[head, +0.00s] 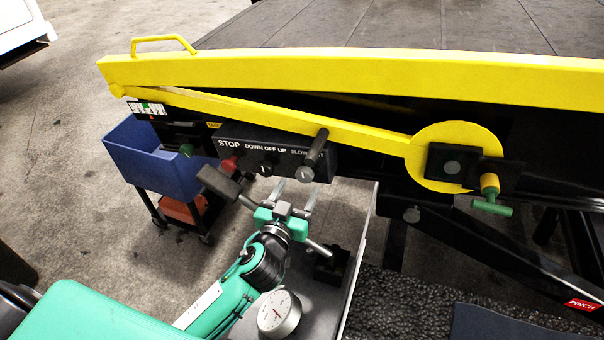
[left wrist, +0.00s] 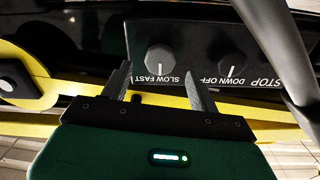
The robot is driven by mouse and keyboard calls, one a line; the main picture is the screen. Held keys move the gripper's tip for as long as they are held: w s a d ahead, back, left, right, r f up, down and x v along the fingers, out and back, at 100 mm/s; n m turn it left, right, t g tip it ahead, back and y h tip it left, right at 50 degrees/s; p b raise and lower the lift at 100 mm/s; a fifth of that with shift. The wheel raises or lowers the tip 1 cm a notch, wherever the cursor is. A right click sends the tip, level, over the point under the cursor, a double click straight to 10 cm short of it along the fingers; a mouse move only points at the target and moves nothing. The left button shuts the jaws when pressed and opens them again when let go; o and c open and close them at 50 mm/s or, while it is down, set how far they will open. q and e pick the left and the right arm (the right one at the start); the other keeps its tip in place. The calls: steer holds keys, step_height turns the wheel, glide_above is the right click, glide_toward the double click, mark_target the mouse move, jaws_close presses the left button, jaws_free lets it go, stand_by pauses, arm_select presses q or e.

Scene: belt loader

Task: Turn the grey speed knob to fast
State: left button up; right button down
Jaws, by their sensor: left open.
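The grey speed knob (head: 304,174) sits at the right end of the dark control panel (head: 287,152), below the "SLOW" lettering in the head view. In the left wrist view, which is upside down, the knob (left wrist: 161,60) shows with a white pointer line towards the SLOW FAST lettering; its exact setting is hard to tell. My left gripper (head: 294,192) is open and empty, just below and in front of the knob. In the left wrist view its two fingers (left wrist: 157,82) point towards the knob, which is beyond the tips. My right gripper is not in view.
A red STOP knob (head: 229,163) and a DOWN OFF UP knob (head: 266,168) are left of the speed knob. A black post (head: 316,150) stands close above it. A yellow rail (head: 350,75) runs overhead. A blue bin (head: 150,158) stands left; a green T-handle (head: 491,205) is right.

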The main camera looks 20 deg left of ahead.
mark_target(304, 178)
arm_select(q)
steer(key=shift+w+p, duration=0.6)
steer(key=shift+w, duration=1.45)
steer(key=shift+d, duration=0.1)
steer(key=c, duration=1)
